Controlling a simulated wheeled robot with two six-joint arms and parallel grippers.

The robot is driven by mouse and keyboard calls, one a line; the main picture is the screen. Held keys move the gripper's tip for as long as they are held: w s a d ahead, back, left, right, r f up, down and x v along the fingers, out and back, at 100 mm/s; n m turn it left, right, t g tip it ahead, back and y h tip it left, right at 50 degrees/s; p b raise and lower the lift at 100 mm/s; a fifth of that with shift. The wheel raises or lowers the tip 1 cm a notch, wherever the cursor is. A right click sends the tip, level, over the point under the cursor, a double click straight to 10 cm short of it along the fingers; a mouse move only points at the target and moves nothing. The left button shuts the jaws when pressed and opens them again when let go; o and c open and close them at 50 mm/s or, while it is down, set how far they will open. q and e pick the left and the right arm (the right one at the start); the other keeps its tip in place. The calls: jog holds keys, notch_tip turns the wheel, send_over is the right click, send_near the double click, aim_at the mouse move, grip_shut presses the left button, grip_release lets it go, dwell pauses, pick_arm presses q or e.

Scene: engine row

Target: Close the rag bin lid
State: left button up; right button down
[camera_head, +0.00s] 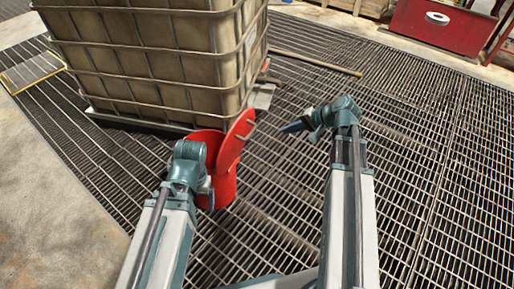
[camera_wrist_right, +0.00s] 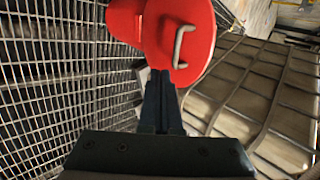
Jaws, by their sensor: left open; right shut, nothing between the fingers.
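The red rag bin (camera_head: 222,187) stands on the grating in the head view, partly hidden behind my left arm. Its red lid (camera_head: 236,138) is raised and steeply tilted at the bin's right side. In the right wrist view the lid (camera_wrist_right: 199,22) shows a grey handle (camera_wrist_right: 180,45), with part of the bin (camera_wrist_right: 124,20) to its left. My right gripper (camera_head: 287,129) is shut and empty, to the right of the lid, its fingers pointing toward it. In the wrist view its fingertips (camera_wrist_right: 160,75) appear just below the lid; contact cannot be told. My left gripper (camera_head: 207,190) is open, in front of the bin.
A large caged tank (camera_head: 150,60) stands right behind the bin. A pole (camera_head: 315,63) lies on the grating behind my right gripper. A red cabinet (camera_head: 430,30) is at the far right. The grating on the right is clear.

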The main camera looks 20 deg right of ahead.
jog(key=shift+d+f, duration=0.1)
jog(key=w+a+r+b+x, duration=0.1)
jog(key=b+x, duration=0.5)
jog(key=x, duration=0.7)
jog(key=shift+a+r+b, duration=0.2)
jog(key=shift+r+b, duration=0.2)
jog(key=shift+r, duration=0.15)
jog(key=shift+w, duration=0.15)
